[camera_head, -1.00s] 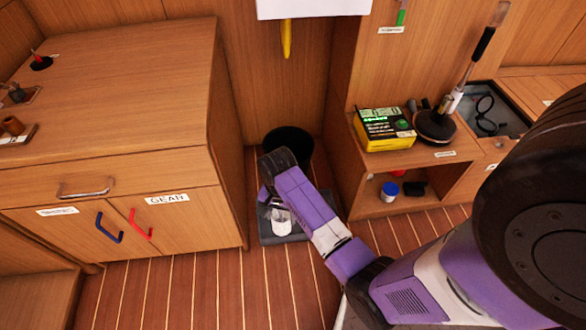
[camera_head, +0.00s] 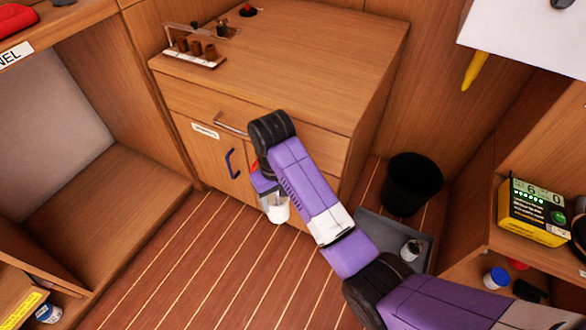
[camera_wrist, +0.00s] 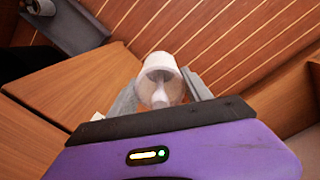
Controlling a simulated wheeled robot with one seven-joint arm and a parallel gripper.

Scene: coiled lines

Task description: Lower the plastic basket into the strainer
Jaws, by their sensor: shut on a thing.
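My gripper (camera_head: 268,190) is shut on a white and translucent cup-like thing, which looks like the plastic basket (camera_head: 277,209). It hangs below the jaws in front of the wooden cabinet. In the wrist view the basket (camera_wrist: 160,75) sits between the two grey fingers of my gripper (camera_wrist: 160,98), apart from the floor. I cannot make out the strainer for certain. A small white vessel with a dark top (camera_head: 411,250) stands on a grey tray (camera_head: 372,226) on the floor, right of my arm; whether it is the strainer I cannot tell.
A black bin (camera_head: 412,185) stands at the tray's far end. The wooden cabinet (camera_head: 300,60) has a rack of brown cylinders (camera_head: 200,50) on top. A shelf with a yellow box (camera_head: 533,212) is at right. Striped floor (camera_head: 190,260) at left is clear.

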